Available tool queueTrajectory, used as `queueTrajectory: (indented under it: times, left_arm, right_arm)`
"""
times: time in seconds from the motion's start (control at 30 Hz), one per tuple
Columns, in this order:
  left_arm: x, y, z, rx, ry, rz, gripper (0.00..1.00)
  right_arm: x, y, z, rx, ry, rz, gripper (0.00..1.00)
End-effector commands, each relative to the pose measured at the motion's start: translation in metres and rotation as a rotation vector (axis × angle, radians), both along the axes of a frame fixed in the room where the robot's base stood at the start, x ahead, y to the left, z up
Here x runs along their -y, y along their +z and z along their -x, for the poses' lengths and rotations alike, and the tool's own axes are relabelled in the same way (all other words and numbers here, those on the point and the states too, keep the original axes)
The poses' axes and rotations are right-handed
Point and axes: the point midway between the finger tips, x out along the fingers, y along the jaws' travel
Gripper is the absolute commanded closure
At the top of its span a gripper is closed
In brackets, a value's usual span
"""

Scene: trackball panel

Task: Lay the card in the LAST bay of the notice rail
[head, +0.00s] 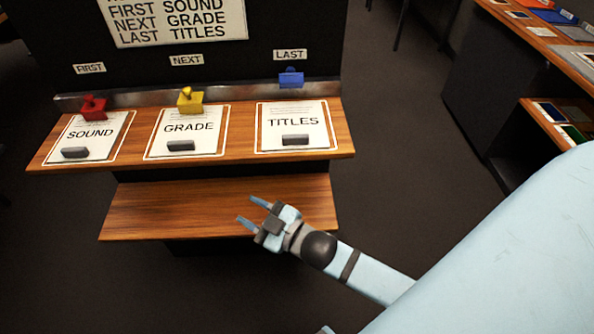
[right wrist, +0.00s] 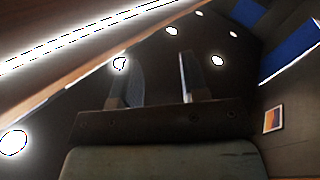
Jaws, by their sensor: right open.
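The TITLES card (head: 297,137) lies in the bay under the LAST label (head: 290,55), at the right end of the notice rail (head: 343,140). A dark grey block (head: 295,140) sits on its lower part. The GRADE card (head: 205,143) lies under NEXT and the SOUND card (head: 100,148) under FIRST, each with a similar block. My right gripper (head: 247,213) is open and empty over the lower shelf, in front of and below the cards. Its two fingers stand apart in the right wrist view (right wrist: 151,80). My left gripper is not in view.
Red (head: 93,107), yellow (head: 189,100) and blue (head: 291,77) clip-like pieces stand along the rail's back. A dark board with an order sign (head: 175,20) rises behind. The lower wooden shelf (head: 150,212) is bare. Another loaded counter (head: 540,45) stands at the right.

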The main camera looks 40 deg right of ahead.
Motion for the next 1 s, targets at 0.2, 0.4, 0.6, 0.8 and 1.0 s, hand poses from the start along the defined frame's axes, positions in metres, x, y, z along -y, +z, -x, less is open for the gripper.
queueTrajectory:
  times: [0.2,0.4,0.6,0.8,1.0]
  left_arm:
    - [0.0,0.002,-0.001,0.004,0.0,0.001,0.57]
    - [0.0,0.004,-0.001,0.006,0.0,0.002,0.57]
    - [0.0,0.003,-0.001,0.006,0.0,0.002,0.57]
    - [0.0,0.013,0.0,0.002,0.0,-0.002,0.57]
    - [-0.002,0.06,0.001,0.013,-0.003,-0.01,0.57]
  right_arm:
    - [0.025,-0.123,0.088,-0.606,-0.207,-0.192,0.59]
    - [0.028,-0.153,0.122,-0.777,-0.252,-0.242,0.59]
    - [0.027,-0.153,0.123,-0.781,-0.251,-0.241,0.59]
    - [0.028,-0.141,0.122,-0.776,-0.25,-0.239,0.59]
    - [0.03,-0.094,0.124,-0.765,-0.25,-0.227,0.59]
